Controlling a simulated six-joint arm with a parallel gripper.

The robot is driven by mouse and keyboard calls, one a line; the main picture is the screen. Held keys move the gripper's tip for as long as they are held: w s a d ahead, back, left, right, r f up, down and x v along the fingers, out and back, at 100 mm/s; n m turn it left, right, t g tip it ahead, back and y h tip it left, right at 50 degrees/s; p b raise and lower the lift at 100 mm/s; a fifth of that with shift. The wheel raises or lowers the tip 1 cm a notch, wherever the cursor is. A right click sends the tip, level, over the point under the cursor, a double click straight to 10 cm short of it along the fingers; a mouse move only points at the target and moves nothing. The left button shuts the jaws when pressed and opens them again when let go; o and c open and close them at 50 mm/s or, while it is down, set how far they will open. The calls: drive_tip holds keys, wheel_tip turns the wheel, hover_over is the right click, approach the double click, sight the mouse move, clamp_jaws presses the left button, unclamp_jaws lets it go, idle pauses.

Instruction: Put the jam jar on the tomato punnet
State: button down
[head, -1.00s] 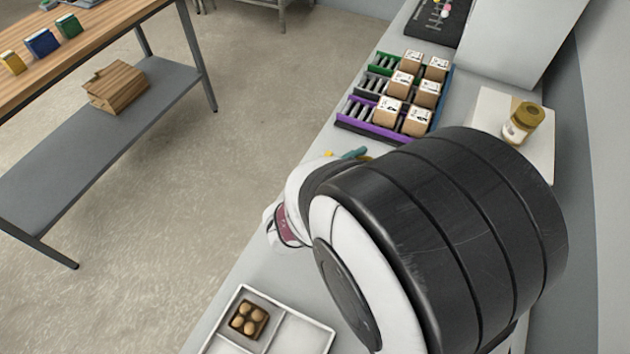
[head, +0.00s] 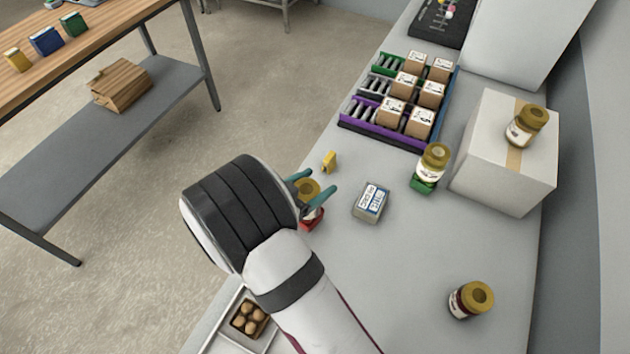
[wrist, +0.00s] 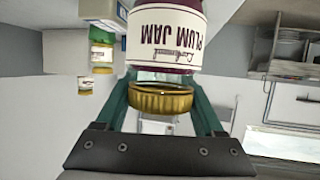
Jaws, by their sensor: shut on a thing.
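My gripper (head: 312,187) is shut on a plum jam jar with a gold lid (head: 306,188). In the wrist view the jar (wrist: 166,40) fills the upper middle, its label upside down in the picture and its lid (wrist: 162,98) between the teal fingers. In the head view a red punnet-like thing (head: 313,220) shows directly below the held jar, partly hidden by the jar and gripper. It may be the tomato punnet; I cannot tell whether the jar touches it.
Other jars stand on a green punnet (head: 423,185), on a large carton (head: 500,165), and on the bare worktop (head: 470,300). A divided tray (head: 222,333) holds brown eggs.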

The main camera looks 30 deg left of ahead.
unclamp_jaws()
drive_tip(key=shift+f, duration=0.1)
drive_tip(key=shift+r, duration=0.2)
drive_tip(key=v, duration=1.2)
drive_tip(key=w+d+r+m+g+y, duration=0.15)
drive_tip(key=w+r+g+y, duration=0.25)
drive_tip(key=w+r+y, duration=0.6)
drive_tip(key=s+d+f+g+h, duration=0.1)
drive_tip(key=s+d+g, duration=0.3)
drive_tip(key=s+d, duration=0.6)
drive_tip(key=s+d+f+m+g+h, duration=0.1)
drive_tip(key=s+d+g+h, duration=0.3)
drive_tip(key=s+d, duration=0.7)
drive_tip(key=d+g, duration=0.1)
drive_tip(key=d, duration=0.5)
drive_tip(key=shift+m, duration=0.25)
